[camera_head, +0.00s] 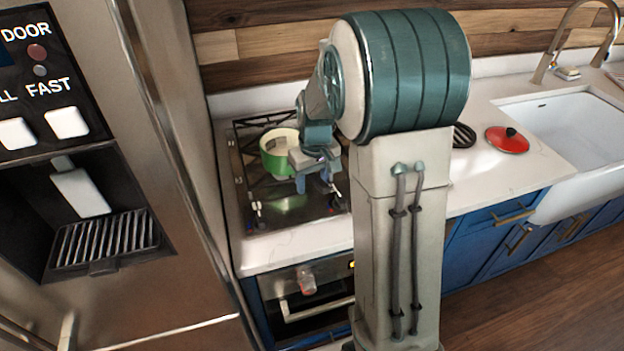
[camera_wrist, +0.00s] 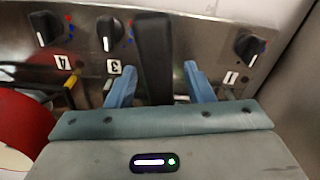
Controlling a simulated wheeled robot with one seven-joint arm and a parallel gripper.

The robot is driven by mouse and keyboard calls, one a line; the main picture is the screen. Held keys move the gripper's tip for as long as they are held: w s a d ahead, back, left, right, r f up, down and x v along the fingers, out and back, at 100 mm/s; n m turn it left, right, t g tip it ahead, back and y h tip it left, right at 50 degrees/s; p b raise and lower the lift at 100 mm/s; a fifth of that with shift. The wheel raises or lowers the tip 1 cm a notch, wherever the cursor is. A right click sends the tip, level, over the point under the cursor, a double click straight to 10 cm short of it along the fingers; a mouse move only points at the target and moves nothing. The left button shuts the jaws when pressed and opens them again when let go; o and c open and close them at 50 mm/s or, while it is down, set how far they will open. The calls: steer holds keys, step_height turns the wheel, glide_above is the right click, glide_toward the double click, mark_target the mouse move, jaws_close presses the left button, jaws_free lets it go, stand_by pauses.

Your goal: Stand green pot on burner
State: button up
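The green pot (camera_head: 276,161) with a pale inside is over the left part of the cooktop (camera_head: 262,213) in the head view. A green reflection shows on the cooktop in front of it. My gripper (camera_head: 318,184) is just right of the pot, pointing down. In the wrist view, the blue fingertips of my gripper (camera_wrist: 160,82) stand apart on either side of a dark handle (camera_wrist: 156,45), with narrow gaps showing. The handle's root is hidden under my gripper, so I cannot tell whether it belongs to the green pot, or whether the pot touches the cooktop.
Burner knobs (camera_wrist: 108,36) marked 4, 3 and 1 line the panel. A red object (camera_wrist: 22,128) is at left in the wrist view. A red lid (camera_head: 507,139) lies on the counter (camera_head: 485,180), left of the sink (camera_head: 580,135). A steel appliance (camera_head: 170,200) stands close left.

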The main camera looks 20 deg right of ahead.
step_height(320, 180, up, 13)
steer(key=b, duration=0.1)
steer(key=s+a+f+m+t, duration=0.1)
steer(key=s+a+f, duration=0.1)
steer(key=s, duration=0.8)
steer(key=s+a+f+m+t, duration=0.1)
steer(key=s+f, duration=0.1)
steer(key=s, duration=0.9)
steer(key=shift+a+t, duration=0.3)
steer(key=shift+a, duration=0.05)
steer(key=shift+c, duration=1.2)
steer(key=shift+d, duration=0.1)
